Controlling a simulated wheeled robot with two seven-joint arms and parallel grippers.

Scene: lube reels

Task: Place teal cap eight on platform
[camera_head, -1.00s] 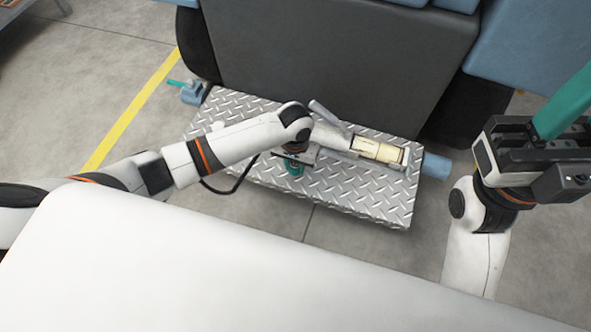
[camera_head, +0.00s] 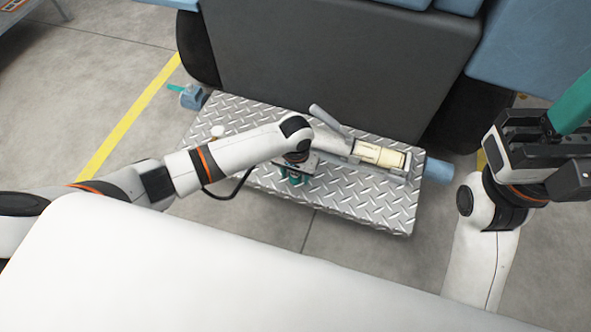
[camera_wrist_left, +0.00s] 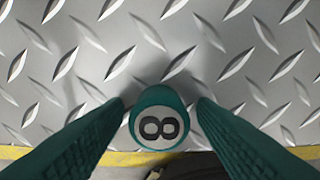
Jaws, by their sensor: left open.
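The teal cap with a black 8 on a pale disc (camera_wrist_left: 158,127) is at the lower middle of the left wrist view, number facing the camera. It is over the diamond-plate metal platform (camera_head: 350,200) near its yellow edge. My left gripper (camera_head: 293,178) is low over the platform's front part. In the left wrist view its teal fingers (camera_wrist_left: 160,120) are open, one on each side of the cap. Contact with the cap cannot be made out. I cannot pick out the cap in the head view. My right gripper (camera_head: 570,108) is at the right edge, fingertips cut off.
A metal tool with a cream cylinder (camera_head: 378,155) and a grey lever (camera_head: 328,119) lies along the platform's back right. A small white round thing (camera_head: 217,131) sits on its left part. A dark machine panel (camera_head: 340,60) rises behind. The platform's front right is clear.

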